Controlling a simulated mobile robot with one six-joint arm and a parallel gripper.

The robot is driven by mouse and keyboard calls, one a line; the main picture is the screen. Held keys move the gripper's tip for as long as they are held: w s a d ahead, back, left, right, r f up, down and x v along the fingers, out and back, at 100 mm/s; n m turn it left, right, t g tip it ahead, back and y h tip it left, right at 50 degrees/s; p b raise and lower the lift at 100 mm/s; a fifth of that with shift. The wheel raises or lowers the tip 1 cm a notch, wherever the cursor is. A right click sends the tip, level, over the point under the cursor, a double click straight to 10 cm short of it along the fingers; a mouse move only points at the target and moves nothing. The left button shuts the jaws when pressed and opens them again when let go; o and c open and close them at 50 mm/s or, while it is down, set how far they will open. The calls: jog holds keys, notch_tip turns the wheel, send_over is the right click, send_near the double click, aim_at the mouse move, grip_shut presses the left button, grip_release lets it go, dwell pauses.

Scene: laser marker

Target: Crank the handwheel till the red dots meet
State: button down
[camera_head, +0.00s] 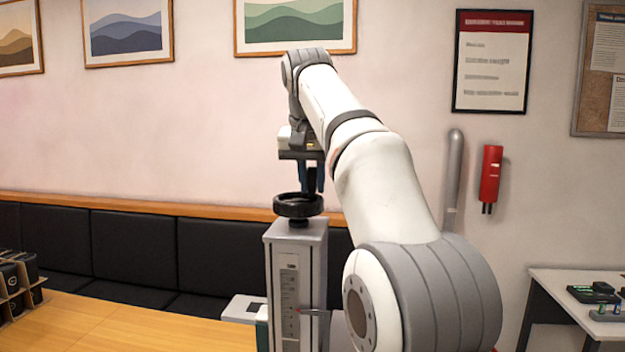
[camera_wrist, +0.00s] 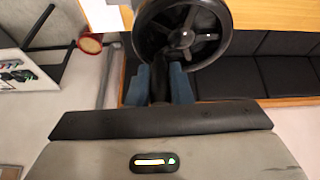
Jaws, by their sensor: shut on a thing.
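The black handwheel (camera_head: 298,205) sits flat on top of the grey column of the laser marker (camera_head: 298,250) in the head view. In the wrist view the handwheel (camera_wrist: 207,35) shows its rim, spokes and hub. My gripper (camera_head: 312,182) is above the wheel, pointing down. In the wrist view its blue fingers (camera_wrist: 166,84) are closed around a dark upright crank handle (camera_wrist: 158,83) at the wheel's rim. A scale runs down the column's front face. No red dots can be made out in either view.
A wooden table (camera_head: 130,325) with a rack of dark items (camera_head: 18,285) is at the left. A black bench (camera_head: 130,245) runs along the wall. A side table (camera_head: 580,280) with small devices is at the right. My arm hides part of the right middle.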

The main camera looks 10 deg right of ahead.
jog(key=shift+r+m+p, duration=0.15)
jog(key=shift+m+p, duration=0.2)
jog(key=shift+m, duration=0.05)
jog(key=shift+s, duration=0.1)
jog(key=m+p, duration=0.1)
jog(key=m+h+p, duration=0.1)
jog(key=m+p, duration=0.1)
jog(key=shift+s+r+g+h, duration=0.1)
jog(key=shift+s+g+h, duration=0.2)
jog(key=shift+s+g, duration=0.1)
jog(key=m+g+p, duration=0.1)
jog(key=m, duration=0.2)
jog(key=s+m+h+p, duration=0.1)
jog(key=m+p, duration=0.1)
jog(key=shift+s+f+m+g, duration=0.1)
jog(key=shift+f+m+g, duration=0.1)
jog(key=shift+m+g, duration=0.2)
jog(key=c, duration=1.3)
grip_release()
jog(key=shift+p+v, duration=0.65)
jog(key=shift+v, duration=3.3)
